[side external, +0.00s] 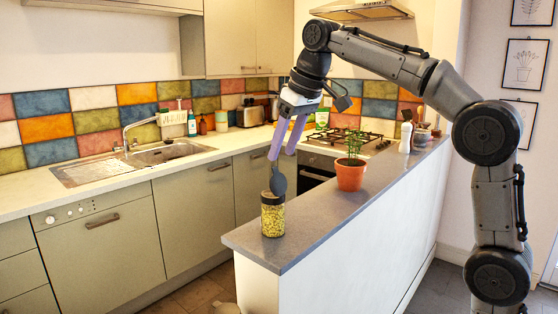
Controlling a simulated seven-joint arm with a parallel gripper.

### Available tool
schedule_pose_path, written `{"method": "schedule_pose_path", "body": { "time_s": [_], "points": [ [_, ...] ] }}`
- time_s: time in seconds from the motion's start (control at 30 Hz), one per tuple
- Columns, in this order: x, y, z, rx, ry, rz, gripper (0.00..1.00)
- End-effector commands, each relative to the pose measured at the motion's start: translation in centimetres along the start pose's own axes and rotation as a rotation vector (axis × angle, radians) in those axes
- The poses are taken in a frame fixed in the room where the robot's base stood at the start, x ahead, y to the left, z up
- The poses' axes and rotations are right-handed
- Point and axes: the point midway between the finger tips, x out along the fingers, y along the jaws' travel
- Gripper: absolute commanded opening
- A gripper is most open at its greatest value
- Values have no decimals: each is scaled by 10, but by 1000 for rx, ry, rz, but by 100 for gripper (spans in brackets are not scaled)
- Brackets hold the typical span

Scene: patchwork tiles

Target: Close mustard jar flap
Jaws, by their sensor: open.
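The mustard jar (272,217) stands upright near the left end of the grey counter top. It is see-through with yellow-green contents and a dark rim. Its dark round flap (278,181) stands raised above the jar's top. My gripper (280,157) is above the jar, with its two purple fingers pointing down and the tips near the upper edge of the flap. The fingers are apart and hold nothing. I cannot tell whether a fingertip touches the flap.
A potted plant (350,174) in an orange pot stands right of the jar on the same grey counter (315,215). White and brown containers (406,135) stand further back. The counter's left end is close to the jar. A sink (160,153) and a hob (340,140) lie behind.

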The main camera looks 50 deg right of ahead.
Motion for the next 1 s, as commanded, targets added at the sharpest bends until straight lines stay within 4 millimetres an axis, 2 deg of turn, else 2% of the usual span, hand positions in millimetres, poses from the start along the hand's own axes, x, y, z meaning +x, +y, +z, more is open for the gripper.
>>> {"method": "schedule_pose_path", "body": {
  "time_s": [0.1,0.23,0.63,0.67,0.93,1.0],
  "points": [
    [19,0,1,-1,-3,0,52],
    [31,0,0,-1,-1,0,52],
    [38,0,0,0,1,0,52],
    [38,0,0,0,1,0,49],
    [38,0,0,0,0,0,0],
    [38,0,0,0,1,0,0]
  ]
}}
